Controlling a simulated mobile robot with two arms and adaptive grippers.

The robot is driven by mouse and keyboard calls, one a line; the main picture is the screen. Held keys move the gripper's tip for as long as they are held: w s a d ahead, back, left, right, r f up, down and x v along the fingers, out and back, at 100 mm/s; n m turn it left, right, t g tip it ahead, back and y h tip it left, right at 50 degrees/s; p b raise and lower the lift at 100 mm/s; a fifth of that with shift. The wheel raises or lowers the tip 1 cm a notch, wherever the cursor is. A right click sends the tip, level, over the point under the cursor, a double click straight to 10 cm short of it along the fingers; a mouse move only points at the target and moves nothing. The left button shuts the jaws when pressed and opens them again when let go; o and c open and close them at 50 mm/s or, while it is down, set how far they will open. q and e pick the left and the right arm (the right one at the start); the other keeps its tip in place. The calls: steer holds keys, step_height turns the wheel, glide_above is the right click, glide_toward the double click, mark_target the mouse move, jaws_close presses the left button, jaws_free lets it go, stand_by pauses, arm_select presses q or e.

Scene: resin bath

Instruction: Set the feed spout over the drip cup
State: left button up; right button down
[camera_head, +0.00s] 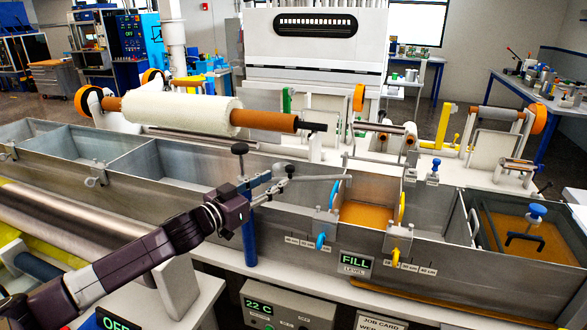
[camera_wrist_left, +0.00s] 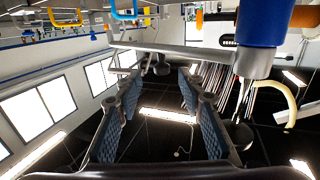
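The feed spout appears to be the grey pipe (camera_head: 318,178) on a blue post (camera_head: 249,236) at the bath's front wall. Its free end points right, toward the resin compartment. In the left wrist view the pipe (camera_wrist_left: 205,53) crosses ahead of the fingers, with the post (camera_wrist_left: 265,28) at right. I cannot make out the drip cup. My right gripper is not in view.
The long steel bath (camera_head: 150,168) has several compartments; one holds amber resin (camera_head: 366,214). A white roll (camera_head: 182,110) on an orange core lies above it. Yellow and blue rings and clamps line the front wall. A FILL sign (camera_head: 355,263) hangs below.

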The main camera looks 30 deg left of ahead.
mark_target(287, 169)
arm_select(q)
steer(key=shift+w+r+p, duration=0.2)
steer(key=shift+w+r, duration=0.1)
steer(key=shift+w, duration=0.25)
steer(key=shift+w+r+p, duration=0.15)
steer(key=shift+w+r, duration=0.1)
steer(key=shift+w, duration=0.3)
steer(key=shift+w+d+p, duration=0.15)
steer(key=shift+w+p, duration=0.55)
steer(key=shift+w, duration=1.2)
steer(key=shift+w+d+f, duration=0.15)
steer(key=shift+w+f, duration=0.05)
steer(key=shift+w, duration=0.75)
steer(key=shift+c, duration=0.4)
jaws_close()
